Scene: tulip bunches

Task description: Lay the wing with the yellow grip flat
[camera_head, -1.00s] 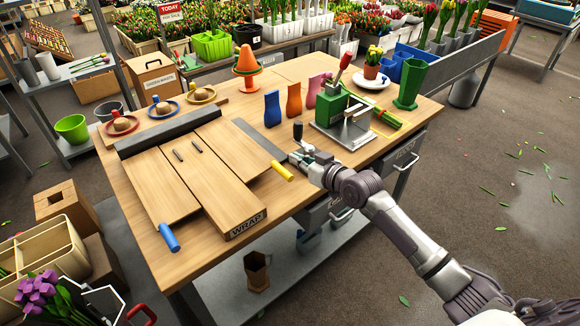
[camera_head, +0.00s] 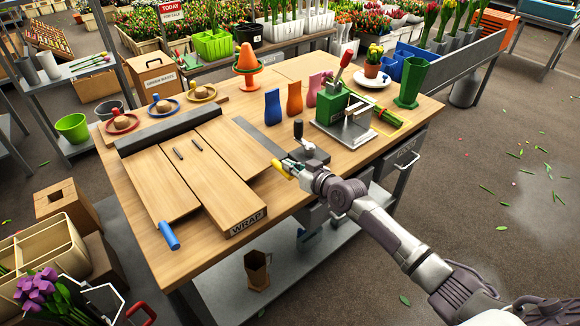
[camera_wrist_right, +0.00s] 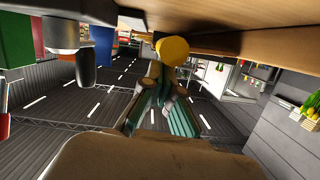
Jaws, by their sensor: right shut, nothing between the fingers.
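A wooden wrapping board (camera_head: 200,195) marked WRAP lies on the bench, with a wing on each side. The wing with the yellow grip (camera_head: 232,150) is on the right; whether it lies fully flat is hard to tell. Its yellow grip (camera_head: 276,168) points toward the front right and is partly hidden by my right gripper (camera_head: 288,166). My right gripper is shut and empty, right beside the yellow grip. In the right wrist view the yellow grip (camera_wrist_right: 172,48) shows end-on just beyond the fingertips (camera_wrist_right: 162,82); contact cannot be told. My left gripper is out of view.
The left wing has a blue grip (camera_head: 169,236). A dark strip (camera_head: 258,140) lies along the right side of the board. A green press (camera_head: 343,112) and several coloured vases, one blue (camera_head: 273,107), stand behind my right gripper. The bench front right is clear.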

